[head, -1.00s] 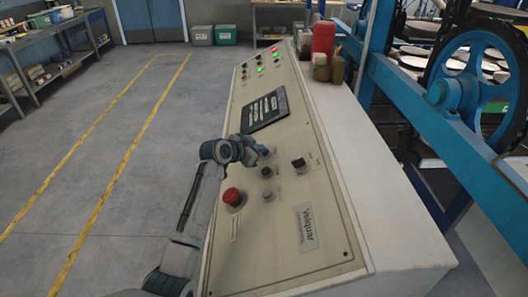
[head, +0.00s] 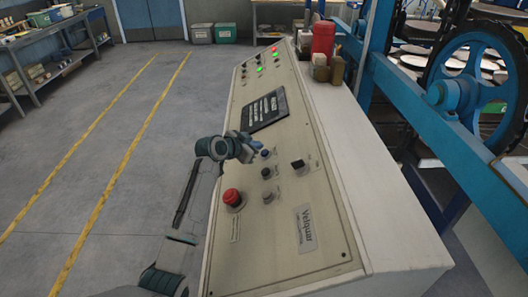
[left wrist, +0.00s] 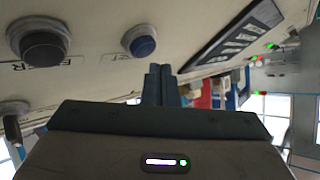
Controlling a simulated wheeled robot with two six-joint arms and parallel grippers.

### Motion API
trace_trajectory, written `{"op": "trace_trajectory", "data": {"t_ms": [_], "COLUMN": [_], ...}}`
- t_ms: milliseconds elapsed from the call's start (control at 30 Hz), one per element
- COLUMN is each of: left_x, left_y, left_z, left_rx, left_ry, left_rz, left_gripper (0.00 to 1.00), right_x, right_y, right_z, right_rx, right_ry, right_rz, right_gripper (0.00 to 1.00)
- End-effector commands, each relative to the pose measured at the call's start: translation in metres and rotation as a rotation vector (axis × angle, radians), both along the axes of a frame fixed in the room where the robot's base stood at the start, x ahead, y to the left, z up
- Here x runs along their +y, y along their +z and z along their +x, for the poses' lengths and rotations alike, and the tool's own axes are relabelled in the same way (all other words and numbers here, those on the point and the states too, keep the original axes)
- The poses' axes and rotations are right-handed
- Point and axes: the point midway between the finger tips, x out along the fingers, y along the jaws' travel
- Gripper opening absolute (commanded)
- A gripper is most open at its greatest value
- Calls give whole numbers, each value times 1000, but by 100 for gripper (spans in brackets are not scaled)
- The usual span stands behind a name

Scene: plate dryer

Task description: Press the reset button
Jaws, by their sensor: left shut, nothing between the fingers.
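The beige control panel (head: 285,235) slopes away in the head view. A blue button (head: 265,153) sits on it below a dark screen; in the left wrist view the blue button (left wrist: 140,42) is left of the fingertips. Its label is too small to read. My left gripper (head: 259,147) is shut and empty, its tips just above and left of the blue button. The shut fingers (left wrist: 160,70) also show in the left wrist view, and look apart from the button. My right gripper is not in view.
Close by are a red mushroom button (head: 232,198), dark buttons (head: 267,172) and a black selector (head: 298,164). A dark screen (head: 265,110) lies farther up the panel. A red container (head: 323,40) stands on the panel's top. A blue frame with a wheel is at the right.

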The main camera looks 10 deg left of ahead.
Motion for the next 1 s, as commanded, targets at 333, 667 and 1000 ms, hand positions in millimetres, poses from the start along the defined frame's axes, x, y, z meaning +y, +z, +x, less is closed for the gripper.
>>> {"op": "trace_trajectory", "data": {"t_ms": [333, 667, 1000], "left_x": [16, 23, 23], "left_y": [32, 41, 41], "left_z": [-5, -7, -6], "left_rx": [0, 0, 0], "left_ry": [1, 0, 0], "left_rz": [2, 1, 0], "left_gripper": [0, 0, 0], "right_x": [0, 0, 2], "right_y": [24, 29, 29], "right_z": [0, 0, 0], "right_rx": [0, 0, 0], "right_ry": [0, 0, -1], "right_rz": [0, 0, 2], "right_gripper": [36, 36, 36]}}
